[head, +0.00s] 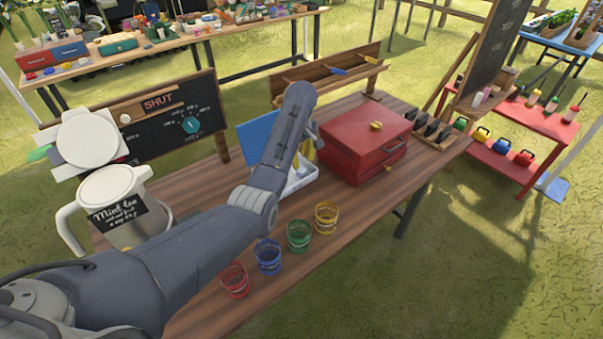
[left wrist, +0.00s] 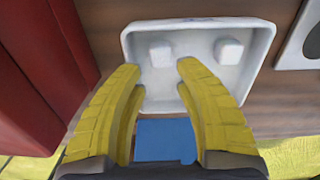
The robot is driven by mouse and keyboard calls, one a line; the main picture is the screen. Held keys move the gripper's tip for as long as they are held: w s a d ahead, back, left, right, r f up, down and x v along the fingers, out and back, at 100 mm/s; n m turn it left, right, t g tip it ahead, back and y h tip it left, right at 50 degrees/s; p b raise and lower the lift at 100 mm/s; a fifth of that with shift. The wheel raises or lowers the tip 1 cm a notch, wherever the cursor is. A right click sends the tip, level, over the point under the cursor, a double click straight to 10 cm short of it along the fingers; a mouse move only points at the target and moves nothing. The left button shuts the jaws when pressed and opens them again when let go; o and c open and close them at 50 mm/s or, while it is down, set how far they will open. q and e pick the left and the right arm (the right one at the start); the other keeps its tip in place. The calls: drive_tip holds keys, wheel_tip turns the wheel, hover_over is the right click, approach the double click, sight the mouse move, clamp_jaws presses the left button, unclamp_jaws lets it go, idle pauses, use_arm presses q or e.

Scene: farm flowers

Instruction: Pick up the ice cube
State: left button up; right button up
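A white tray (left wrist: 197,38) holds two pale ice cubes, a left one (left wrist: 160,53) and a right one (left wrist: 229,51). My left gripper (left wrist: 158,68) is open, its two yellow fingers pointing into the tray. The left cube shows just beyond and between the fingertips, with no contact visible; the right cube is to the right of the right fingertip. In the head view the tray (head: 299,184) is partly hidden behind my left arm, and only a bit of the yellow gripper (head: 306,154) shows. The cubes cannot be made out there. My right gripper is not in view.
A blue lid (head: 257,132) stands open at the tray. A red box (head: 362,135) is close on its right. Red, blue, green and yellow cups (head: 299,236) line the front edge. A mint tea jug (head: 113,205) and a chalkboard (head: 185,115) are at the left.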

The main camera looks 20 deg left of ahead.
sight(300, 168)
use_arm(q)
drive_tip(key=shift+s+a+f, duration=0.1)
drive_tip(key=shift+a+f, duration=0.05)
drive_tip(key=shift+f, duration=2.3)
drive_tip(key=shift+c, duration=0.2)
drive_tip(key=c, duration=0.5)
